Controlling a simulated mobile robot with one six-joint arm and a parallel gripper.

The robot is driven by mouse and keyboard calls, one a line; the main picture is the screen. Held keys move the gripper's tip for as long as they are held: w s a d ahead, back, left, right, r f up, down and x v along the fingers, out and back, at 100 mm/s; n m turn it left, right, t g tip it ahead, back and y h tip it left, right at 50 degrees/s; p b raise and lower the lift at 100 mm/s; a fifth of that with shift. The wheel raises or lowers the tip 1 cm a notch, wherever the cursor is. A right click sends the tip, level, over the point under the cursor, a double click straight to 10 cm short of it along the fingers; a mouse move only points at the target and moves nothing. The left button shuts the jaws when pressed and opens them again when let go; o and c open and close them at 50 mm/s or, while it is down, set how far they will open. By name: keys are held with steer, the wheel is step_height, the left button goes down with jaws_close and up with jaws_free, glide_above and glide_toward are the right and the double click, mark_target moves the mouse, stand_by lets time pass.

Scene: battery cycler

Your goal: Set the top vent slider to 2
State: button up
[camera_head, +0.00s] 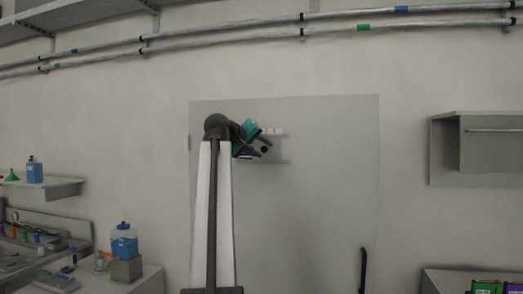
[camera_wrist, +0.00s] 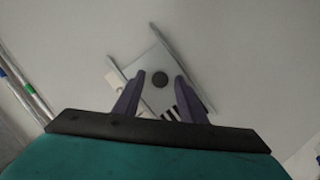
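A small pale grey panel (camera_head: 279,148) is mounted on the large grey door, between an upper and a lower ledge. In the wrist view the panel (camera_wrist: 145,64) appears rotated, with a round dark knob (camera_wrist: 160,78) and several dark slots (camera_wrist: 171,113). A cream piece (camera_wrist: 115,79) sits by one ledge; I cannot tell whether it is the top vent slider, and no scale numbers are readable. My gripper (camera_wrist: 161,75) is open, its two purple fingers apart in front of the panel, with the knob seen between them. The gripper (camera_head: 259,140) partly covers the panel's left side.
The grey door (camera_head: 330,200) has a dark handle (camera_head: 363,268) at lower right. A wall cabinet (camera_head: 475,150) is at right. Benches with a blue container (camera_head: 124,243) and several small items stand at left. Pipes (camera_head: 250,34) run high along the wall.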

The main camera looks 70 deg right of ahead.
steer(key=v, duration=1.3)
steer(key=shift+a, duration=0.2)
stand_by(0.3)
